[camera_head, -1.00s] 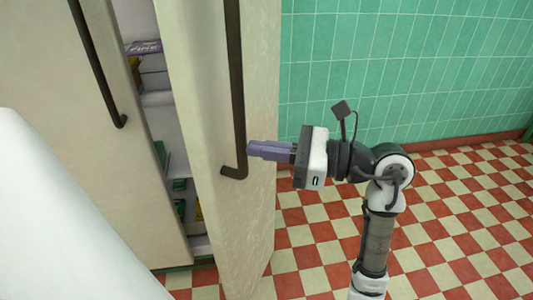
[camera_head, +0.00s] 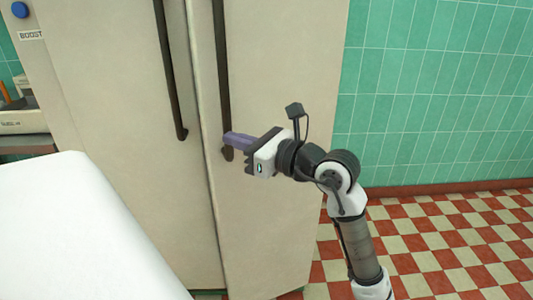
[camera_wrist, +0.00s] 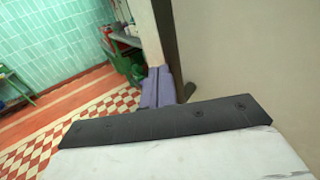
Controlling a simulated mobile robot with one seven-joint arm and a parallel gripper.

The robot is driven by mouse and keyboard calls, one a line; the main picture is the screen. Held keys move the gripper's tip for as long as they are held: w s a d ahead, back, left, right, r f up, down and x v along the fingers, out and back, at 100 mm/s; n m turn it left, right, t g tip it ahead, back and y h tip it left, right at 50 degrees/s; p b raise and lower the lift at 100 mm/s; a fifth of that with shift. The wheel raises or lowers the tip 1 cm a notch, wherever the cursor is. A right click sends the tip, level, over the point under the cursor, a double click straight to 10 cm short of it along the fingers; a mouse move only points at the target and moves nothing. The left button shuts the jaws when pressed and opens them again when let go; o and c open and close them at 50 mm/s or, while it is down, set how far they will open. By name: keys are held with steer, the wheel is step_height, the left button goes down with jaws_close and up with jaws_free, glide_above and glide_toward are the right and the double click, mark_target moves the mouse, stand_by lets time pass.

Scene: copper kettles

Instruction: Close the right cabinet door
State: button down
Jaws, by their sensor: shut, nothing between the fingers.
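The right cabinet door (camera_head: 285,90) is a tall cream panel with a long dark vertical handle (camera_head: 222,75). It stands nearly flush with the left door (camera_head: 115,130), with a narrow dark seam between them, and the inside of the cabinet is hidden. I cannot tell whether it is fully shut. My gripper (camera_head: 232,139) is shut and empty, its purple fingers at the lower end of the right handle, touching or very near it. In the wrist view the fingers (camera_wrist: 158,88) show beside the door (camera_wrist: 240,50) and its dark handle (camera_wrist: 166,40).
The left door has its own dark handle (camera_head: 170,75). A counter with items (camera_head: 22,115) stands at the far left. Green tiled wall (camera_head: 430,90) and open checkered floor (camera_head: 440,245) lie to the right. A green-framed shelf (camera_wrist: 125,50) shows in the wrist view.

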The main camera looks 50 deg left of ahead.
mark_target(216, 121)
steer(key=a, duration=0.3)
steer(key=w+a, duration=0.1)
steer(key=a, duration=0.6)
steer(key=shift+w+p, duration=0.35)
steer(key=shift+w, duration=0.05)
steer(key=shift+w+a, duration=0.3)
steer(key=shift+a, duration=0.4)
